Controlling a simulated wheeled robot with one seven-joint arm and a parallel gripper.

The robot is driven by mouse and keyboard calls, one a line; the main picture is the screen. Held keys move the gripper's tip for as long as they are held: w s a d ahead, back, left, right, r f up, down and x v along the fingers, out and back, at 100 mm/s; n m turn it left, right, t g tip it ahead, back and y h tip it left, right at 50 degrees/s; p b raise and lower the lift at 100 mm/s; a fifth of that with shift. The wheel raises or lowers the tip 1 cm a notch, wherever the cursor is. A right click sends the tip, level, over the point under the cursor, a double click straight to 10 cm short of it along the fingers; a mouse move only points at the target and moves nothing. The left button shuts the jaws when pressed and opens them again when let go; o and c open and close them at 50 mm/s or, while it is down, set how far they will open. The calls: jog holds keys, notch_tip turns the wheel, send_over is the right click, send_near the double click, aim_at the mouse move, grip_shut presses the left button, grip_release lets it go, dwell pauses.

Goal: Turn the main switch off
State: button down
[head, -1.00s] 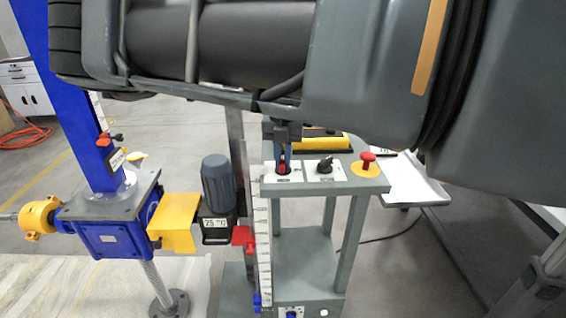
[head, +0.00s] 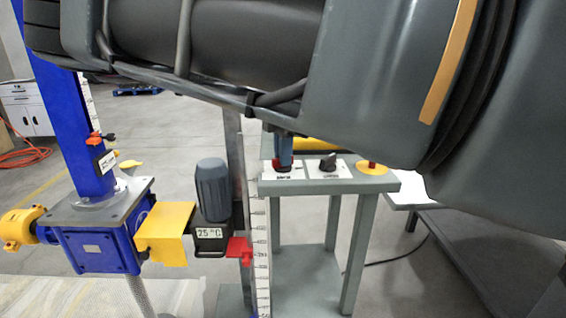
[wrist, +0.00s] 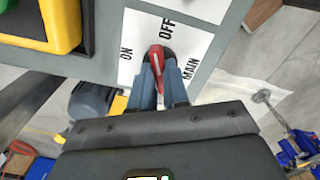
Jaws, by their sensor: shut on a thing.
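The main switch has a red handle (wrist: 156,62) on a white plate (wrist: 132,70) marked ON, OFF and MAIN in the wrist view. The handle's far end points up towards the OFF mark, leaning slightly to the ON side. My gripper (wrist: 160,82) is shut on the red handle, one grey-blue finger on each side. In the head view my gripper (head: 284,158) reaches down from under my arm to the switch plate (head: 283,177) on the grey stand. Only a little red of the handle (head: 276,163) shows there, and the rest is hidden by the fingers.
A yellow case (head: 316,145) lies behind. The blue screw jack (head: 95,240) and a grey motor (head: 213,190) stand left.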

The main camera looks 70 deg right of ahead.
jog(key=m+b, duration=0.2)
jog(key=m, duration=0.2)
jog(key=shift+m, duration=0.4)
dwell(0.4)
jog(key=c, duration=1.1)
grip_release()
jog(key=shift+r+b, duration=0.35)
jog(key=shift+r, duration=3.55)
